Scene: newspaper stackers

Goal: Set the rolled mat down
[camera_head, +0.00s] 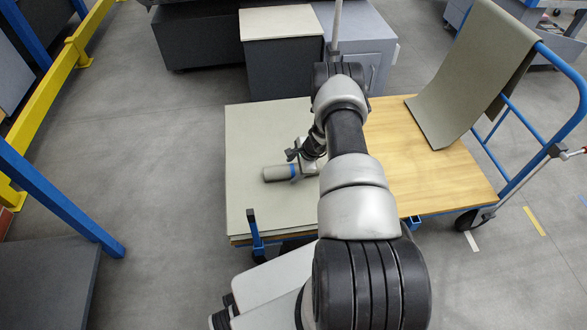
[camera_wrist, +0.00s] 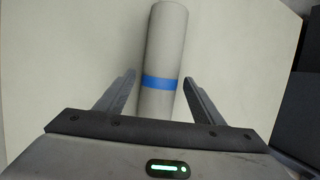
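The rolled mat (camera_head: 278,173) is a grey-beige roll with a blue band around it. It lies on its side on the pale sheet (camera_head: 252,130) that covers the left part of the cart. My gripper (camera_head: 300,163) is low over the roll's right end. In the wrist view, my gripper (camera_wrist: 160,77) has one finger on each side of the rolled mat (camera_wrist: 165,40), close to the blue band. A narrow gap shows between each finger and the roll. The roll's near end is hidden behind the gripper body.
The cart's bare wooden deck (camera_head: 440,185) is at right. A bent grey-green sheet (camera_head: 475,70) leans on its blue handle rail (camera_head: 567,68). Grey cabinets (camera_head: 358,45) stand behind. A yellow rail (camera_head: 48,95) and blue post (camera_head: 62,205) are at left.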

